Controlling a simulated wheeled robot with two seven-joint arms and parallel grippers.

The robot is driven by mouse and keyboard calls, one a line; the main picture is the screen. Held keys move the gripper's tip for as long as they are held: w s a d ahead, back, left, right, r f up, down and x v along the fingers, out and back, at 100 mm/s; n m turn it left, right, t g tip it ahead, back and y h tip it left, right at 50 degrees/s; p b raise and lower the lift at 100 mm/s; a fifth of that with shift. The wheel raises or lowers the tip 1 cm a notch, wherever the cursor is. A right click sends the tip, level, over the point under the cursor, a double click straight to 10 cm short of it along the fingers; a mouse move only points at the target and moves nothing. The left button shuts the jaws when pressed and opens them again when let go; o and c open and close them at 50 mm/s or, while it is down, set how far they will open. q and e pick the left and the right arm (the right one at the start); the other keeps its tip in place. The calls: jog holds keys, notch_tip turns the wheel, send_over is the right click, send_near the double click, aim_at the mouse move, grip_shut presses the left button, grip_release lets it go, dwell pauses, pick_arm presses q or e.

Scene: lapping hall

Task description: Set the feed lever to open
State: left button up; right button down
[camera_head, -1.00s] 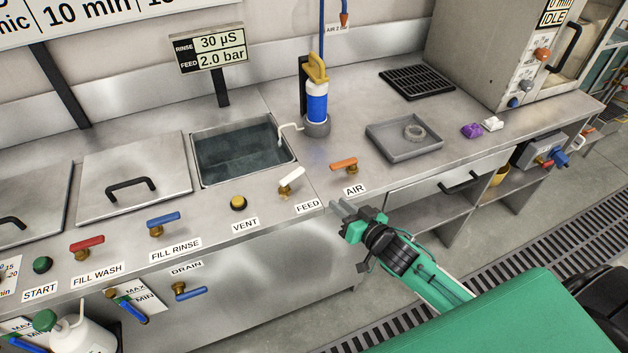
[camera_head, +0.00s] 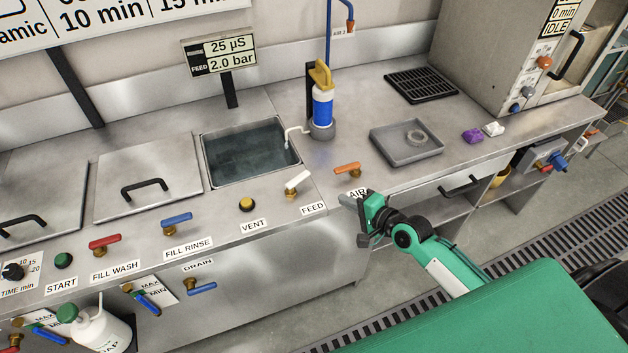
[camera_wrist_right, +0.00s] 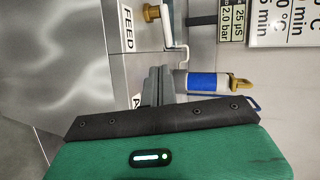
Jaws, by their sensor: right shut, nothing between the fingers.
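The feed lever (camera_head: 298,180) is a white handle on a brass valve, behind the FEED label (camera_head: 313,208) on the steel counter. Its handle slants up and to the right in the head view. In the wrist view its white handle (camera_wrist_right: 167,24) shows near the top, beside the FEED label (camera_wrist_right: 128,30). My right gripper (camera_head: 346,201) is shut and empty, at the counter's front edge, right of the feed lever and apart from it. Its fingers (camera_wrist_right: 158,80) show in the wrist view. My left gripper is not in view.
The orange AIR lever (camera_head: 347,169) stands just behind my right gripper. A blue filter canister (camera_head: 323,110) with a white spout stands beside the sink (camera_head: 250,152). The VENT knob (camera_head: 247,204) is left of the feed lever. A grey tray (camera_head: 407,150) sits farther right.

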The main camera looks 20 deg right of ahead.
aim_at(305, 179)
jog(key=x, duration=0.4)
jog(key=r+p+x, duration=0.1)
jog(key=x, duration=0.3)
jog(key=p+x, duration=0.1)
jog(key=x, duration=0.3)
jog(key=shift+w+a+r, duration=0.1)
jog(key=shift+w+a, duration=0.1)
jog(key=shift+w, duration=0.35)
